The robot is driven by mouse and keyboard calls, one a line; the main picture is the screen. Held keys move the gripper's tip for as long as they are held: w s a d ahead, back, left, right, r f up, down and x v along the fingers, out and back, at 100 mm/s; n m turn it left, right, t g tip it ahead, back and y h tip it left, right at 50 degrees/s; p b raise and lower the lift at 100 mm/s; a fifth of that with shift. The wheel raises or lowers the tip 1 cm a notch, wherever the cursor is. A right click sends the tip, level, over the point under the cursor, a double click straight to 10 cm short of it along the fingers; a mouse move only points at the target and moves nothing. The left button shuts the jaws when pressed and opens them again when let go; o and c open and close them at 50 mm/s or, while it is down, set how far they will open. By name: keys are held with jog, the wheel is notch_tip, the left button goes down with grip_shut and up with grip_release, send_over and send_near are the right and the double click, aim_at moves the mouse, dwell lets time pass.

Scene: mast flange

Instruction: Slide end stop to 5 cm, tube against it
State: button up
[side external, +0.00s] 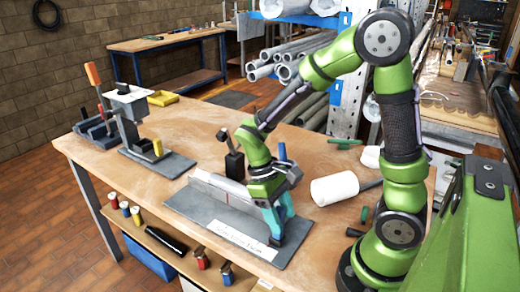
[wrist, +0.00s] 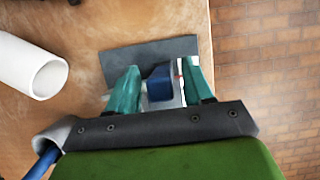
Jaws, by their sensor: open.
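The white tube (side external: 335,188) lies on its side on the bench, right of the fixture. In the wrist view the tube (wrist: 30,65) is at the left, its open end facing the fixture. The fixture is a grey plate (side external: 190,203) carrying a pale rail (side external: 215,185) with a lettered strip in front. The plate also shows in the wrist view (wrist: 120,60). My gripper (side external: 274,222) is low over the rail's right end. In the wrist view its teal fingers (wrist: 160,84) are open, one on each side of a dark blue block (wrist: 160,82), apparently the end stop. Contact is unclear.
A black clamp (side external: 235,163) stands behind the rail. A second grey fixture (side external: 155,160) stands at the bench's left. Green rods (side external: 345,141) lie at the back right.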

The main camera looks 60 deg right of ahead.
jog(key=shift+s+f, duration=0.2)
jog(key=shift+f, duration=0.25)
grip_shut()
jog(key=shift+w, duration=0.1)
